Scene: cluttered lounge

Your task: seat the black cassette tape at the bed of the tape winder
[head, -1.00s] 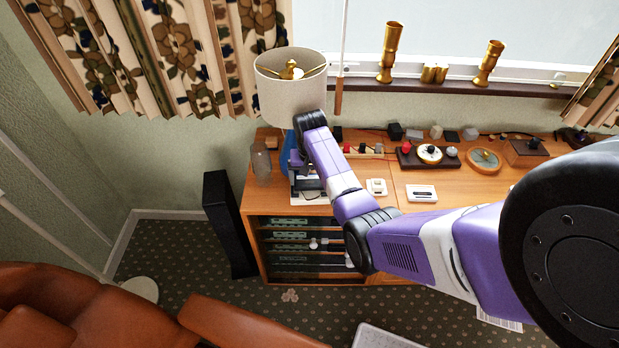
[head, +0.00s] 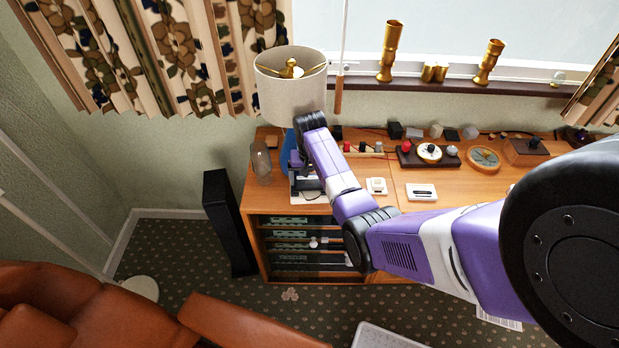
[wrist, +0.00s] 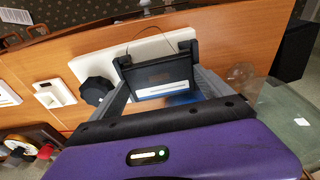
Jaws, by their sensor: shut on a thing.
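The black cassette tape (wrist: 165,72) with a white label strip is between the fingers of my gripper (wrist: 156,57) in the wrist view. My gripper is shut on it. The tape winder (wrist: 188,47) shows as a white base plate behind and below the cassette, with a black knob (wrist: 97,90) to the left of my fingers. The bed is mostly hidden by the cassette and fingers, so I cannot tell whether the cassette touches it. In the head view the winder's pale base (head: 309,198) shows at the sideboard's left end, partly covered by my arm.
A lamp (head: 290,95) stands close behind my gripper. A glass vase (head: 261,162) is to the left.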

